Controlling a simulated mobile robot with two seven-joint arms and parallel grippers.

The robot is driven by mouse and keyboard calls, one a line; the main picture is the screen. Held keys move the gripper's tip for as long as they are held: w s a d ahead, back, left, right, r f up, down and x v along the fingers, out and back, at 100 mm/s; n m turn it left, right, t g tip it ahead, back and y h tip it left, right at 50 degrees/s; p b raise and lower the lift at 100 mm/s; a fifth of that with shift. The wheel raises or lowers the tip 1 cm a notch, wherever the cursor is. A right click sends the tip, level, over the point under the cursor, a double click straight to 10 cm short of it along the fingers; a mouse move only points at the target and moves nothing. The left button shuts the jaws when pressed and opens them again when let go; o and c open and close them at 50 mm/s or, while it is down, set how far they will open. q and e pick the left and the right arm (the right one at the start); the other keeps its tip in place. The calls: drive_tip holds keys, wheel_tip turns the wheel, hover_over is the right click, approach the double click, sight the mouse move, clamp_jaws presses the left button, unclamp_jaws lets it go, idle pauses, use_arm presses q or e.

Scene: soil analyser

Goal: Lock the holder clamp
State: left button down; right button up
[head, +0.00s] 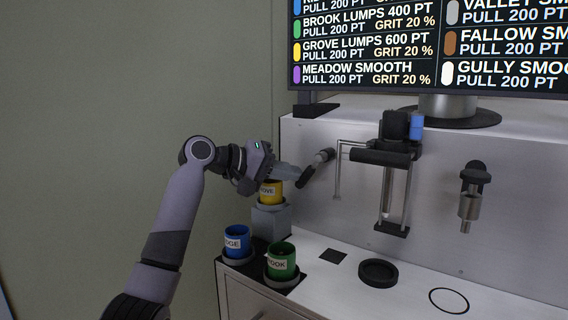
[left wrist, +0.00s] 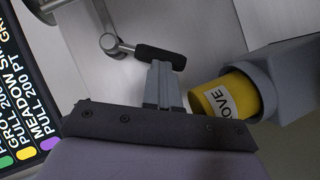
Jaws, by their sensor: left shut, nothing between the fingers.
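A lever with a black handle (head: 306,177) sticks out from the upright metal panel, left of the central unit. I take it to be the clamp's lever, but no label confirms this. In the left wrist view its black handle (left wrist: 165,56) lies just beyond the fingertips, on a round metal pivot. My left gripper (head: 298,172) is shut and empty, its fingertips close to the handle; I cannot tell if they touch. Its fingers also show shut in the left wrist view (left wrist: 160,68). My right gripper is in neither view.
A yellow cup (head: 271,192) sits on a grey block (head: 271,222) just under my left gripper. A blue cup (head: 237,241) and a green cup (head: 281,262) stand in front. The central unit (head: 385,157) is to the right. A black ring (head: 378,272) sits on the counter.

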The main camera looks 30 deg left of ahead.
use_arm(q)
drive_tip(key=shift+d+f+n, duration=0.3)
drive_tip(key=shift+d+f, duration=0.1)
drive_tip(key=shift+f, duration=0.2)
drive_tip(key=shift+p, duration=0.4)
